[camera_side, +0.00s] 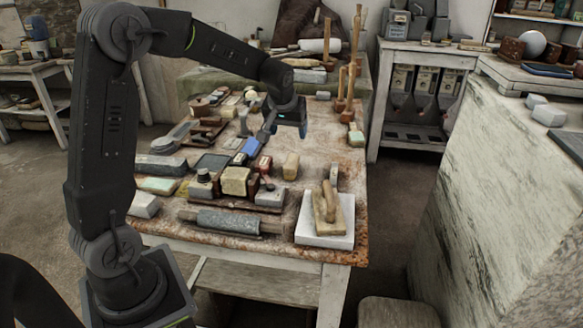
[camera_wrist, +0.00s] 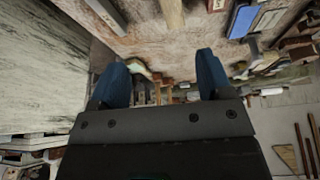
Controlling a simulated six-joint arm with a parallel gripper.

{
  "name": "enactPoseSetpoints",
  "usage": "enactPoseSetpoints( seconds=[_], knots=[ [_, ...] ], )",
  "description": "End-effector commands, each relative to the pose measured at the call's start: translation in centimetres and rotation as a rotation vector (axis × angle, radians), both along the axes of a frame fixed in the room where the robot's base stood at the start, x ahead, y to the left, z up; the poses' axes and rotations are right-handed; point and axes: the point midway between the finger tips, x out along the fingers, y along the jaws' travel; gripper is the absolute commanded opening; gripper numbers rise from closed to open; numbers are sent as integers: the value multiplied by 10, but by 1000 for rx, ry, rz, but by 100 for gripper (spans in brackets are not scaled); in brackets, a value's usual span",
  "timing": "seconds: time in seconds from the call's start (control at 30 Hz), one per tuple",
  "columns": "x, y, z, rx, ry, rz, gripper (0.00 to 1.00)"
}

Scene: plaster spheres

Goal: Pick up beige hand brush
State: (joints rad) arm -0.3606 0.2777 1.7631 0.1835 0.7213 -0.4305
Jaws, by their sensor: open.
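I cannot tell for sure which object is the beige hand brush. A tan wooden tool with a raised handle (camera_side: 327,208) lies on a white slab (camera_side: 312,239) at the table's front right corner. My gripper (camera_side: 287,131) hangs above the table, behind and above both, touching neither. In the wrist view my gripper (camera_wrist: 160,75) has its two blue fingers wide apart with nothing between them. A brown piece (camera_wrist: 172,13) shows at that view's top edge; I cannot tell what it is.
A blue box (camera_side: 251,146), a red box (camera_side: 265,164), a beige block (camera_side: 235,181) and a grey roller (camera_side: 228,221) crowd the table. Tall wooden tools (camera_side: 352,75) stand at the back right. A large stone block (camera_side: 490,190) stands beyond a floor gap on the right.

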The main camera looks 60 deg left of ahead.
Motion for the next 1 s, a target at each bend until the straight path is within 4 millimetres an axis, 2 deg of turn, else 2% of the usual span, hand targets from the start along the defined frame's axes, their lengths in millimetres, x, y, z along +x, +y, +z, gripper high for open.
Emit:
enactPoseSetpoints(
  seconds=[0.03,0.1,0.2,0.37,0.7,1.0],
  knots=[
    [9,15,-14,-4,8,33,72],
    [17,30,-27,-5,10,68,72],
    [24,43,-38,-6,11,99,72],
    [29,51,-53,-9,13,114,72],
    [46,67,-109,-8,13,111,72],
    [53,72,-131,-8,12,111,72]
  ],
)
